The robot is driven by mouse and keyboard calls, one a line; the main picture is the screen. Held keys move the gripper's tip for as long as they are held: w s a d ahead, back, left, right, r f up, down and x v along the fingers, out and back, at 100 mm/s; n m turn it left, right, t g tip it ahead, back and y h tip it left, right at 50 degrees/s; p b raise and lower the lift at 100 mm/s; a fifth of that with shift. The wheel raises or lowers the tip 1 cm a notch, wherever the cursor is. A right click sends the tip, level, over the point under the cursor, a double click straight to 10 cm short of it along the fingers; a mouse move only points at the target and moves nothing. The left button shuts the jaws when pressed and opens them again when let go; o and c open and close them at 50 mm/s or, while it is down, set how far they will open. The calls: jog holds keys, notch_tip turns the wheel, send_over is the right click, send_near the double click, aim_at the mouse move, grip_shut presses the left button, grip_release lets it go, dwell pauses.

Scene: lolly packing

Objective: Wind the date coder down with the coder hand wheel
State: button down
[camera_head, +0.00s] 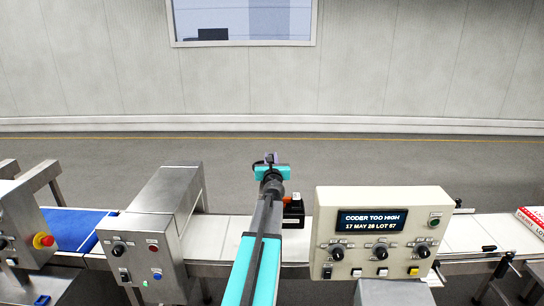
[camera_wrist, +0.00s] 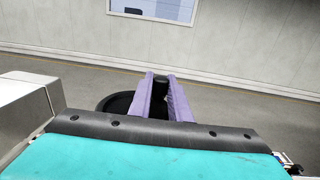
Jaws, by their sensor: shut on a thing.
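My gripper (camera_head: 272,158) is over the far side of the conveyor in the head view, reaching away from me. In the wrist view its two purple fingers (camera_wrist: 160,82) are closed on a dark grip, which I take to be the handle of the coder hand wheel. A black round rim, likely the coder hand wheel (camera_wrist: 118,103), shows left of the fingers; the rest of it is hidden behind them. A black unit with an orange label, likely the date coder (camera_head: 293,212), stands at the belt, partly hidden by my arm. The panel display (camera_head: 371,221) reads "CODER TOO HIGH" and "17 MAY 28 LOT 67".
The cream control panel (camera_head: 325,245) stands right of my arm, with knobs and buttons. A steel machine housing (camera_head: 165,200) stands left. A white belt (camera_head: 225,228) runs between them. A red and white carton (camera_head: 532,219) lies far right. The floor behind is clear.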

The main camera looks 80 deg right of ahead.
jog(key=shift+w+d+r+n+t+y, duration=0.15)
jog(key=shift+n+t, duration=0.25)
jog(key=shift+t, duration=0.2)
jog(key=shift+d+f+n+t+y, duration=0.15)
jog(key=shift+n+t, duration=0.25)
jog(key=shift+t, duration=0.2)
jog(key=shift+a+r, duration=0.1)
jog(key=c, duration=1.6)
grip_release()
jog(key=shift+w, duration=0.1)
jog(key=shift+c, duration=0.2)
jog(key=shift+a, duration=0.1)
jog(key=shift+b+v, duration=0.85)
jog(key=shift+v, duration=1.3)
jog(key=b+v, duration=0.2)
jog(key=v, duration=0.7)
jog(key=shift+s+a+b, duration=0.2)
jog(key=shift+s+b, duration=0.1)
